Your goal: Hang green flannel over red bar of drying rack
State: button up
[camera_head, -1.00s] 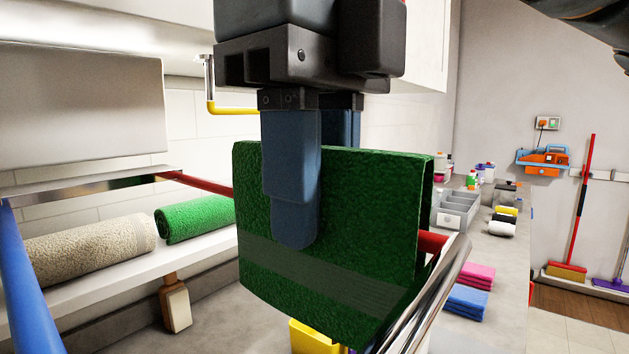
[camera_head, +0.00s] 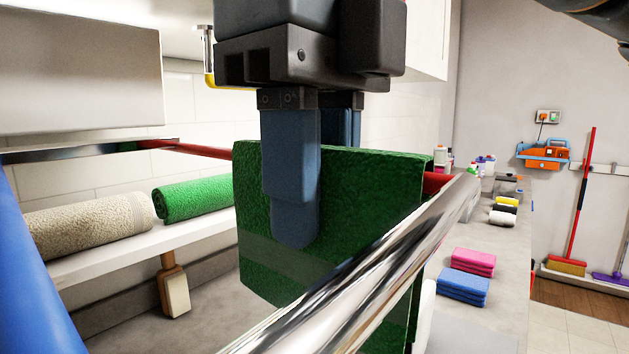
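The green flannel (camera_head: 370,190) hangs folded in my gripper (camera_head: 310,225), in the middle of the view. The two blue fingers are shut on its upper part, one on the near face and one behind. The red bar (camera_head: 205,152) of the drying rack runs from the left behind the flannel and shows again at its right edge, near the top of the cloth. The flannel hides the bar's middle, so I cannot tell whether its folds straddle the bar. The rack's chrome rail (camera_head: 370,275) crosses in front of the flannel's lower right part.
A blue rack bar (camera_head: 35,260) is at the left, with another chrome rail (camera_head: 80,151) behind. Rolled beige (camera_head: 90,222) and green (camera_head: 195,196) towels lie on a white shelf. Pink (camera_head: 473,262) and blue (camera_head: 462,287) cloth stacks lie on the right counter.

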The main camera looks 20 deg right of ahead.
jog(key=o, duration=0.5)
